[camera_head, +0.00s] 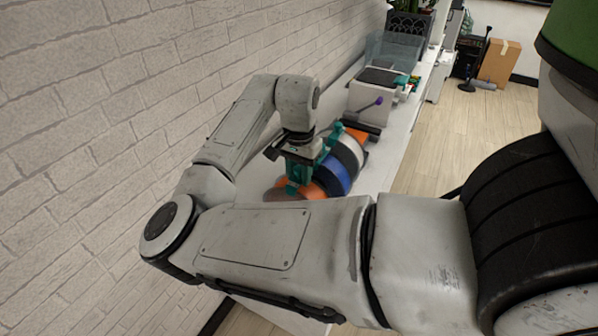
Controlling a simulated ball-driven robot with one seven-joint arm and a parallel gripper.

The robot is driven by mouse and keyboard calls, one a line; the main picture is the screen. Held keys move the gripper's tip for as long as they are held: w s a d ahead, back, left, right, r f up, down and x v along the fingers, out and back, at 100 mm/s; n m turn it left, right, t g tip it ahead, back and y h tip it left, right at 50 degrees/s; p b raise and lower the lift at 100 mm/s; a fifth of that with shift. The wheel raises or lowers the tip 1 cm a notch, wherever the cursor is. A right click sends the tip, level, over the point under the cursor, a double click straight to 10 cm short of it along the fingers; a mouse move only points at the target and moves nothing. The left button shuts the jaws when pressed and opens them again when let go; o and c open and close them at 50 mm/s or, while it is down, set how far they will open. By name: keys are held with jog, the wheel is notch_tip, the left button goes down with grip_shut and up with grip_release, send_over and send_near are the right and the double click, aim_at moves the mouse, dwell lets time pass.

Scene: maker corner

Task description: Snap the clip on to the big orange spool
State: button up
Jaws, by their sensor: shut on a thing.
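A row of filament spools stands on the white bench by the brick wall. An orange spool (316,189) is at its near end, partly hidden by my forearm. A smaller orange patch (356,133) shows at the far end; I cannot tell if it is a spool. My gripper (298,181), with teal parts, points down at the near left end of the row, close beside the near orange spool. It is shut on the clip, which is too small and covered to make out. I cannot tell whether the clip touches the spool.
A blue spool (336,174) and a white spool (346,154) stand between the orange ones. Farther back are a grey-white machine with a purple-knobbed lever (378,101) and a clear-sided box (393,52). The brick wall runs close along the left. Bare bench (394,130) shows right of the row.

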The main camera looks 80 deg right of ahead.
jog(key=shift+s+a+f, duration=0.1)
jog(key=shift+f, duration=1.05)
dwell(0.9)
jog(key=o, duration=1.1)
jog(key=shift+c, duration=0.3)
jog(key=o, duration=0.4)
jog(key=shift+o, duration=0.2)
jog(key=shift+r+p, duration=1.15)
jog(key=shift+r, duration=0.3)
jog(key=shift+r+p, duration=1.8)
jog(key=shift+r, duration=0.6)
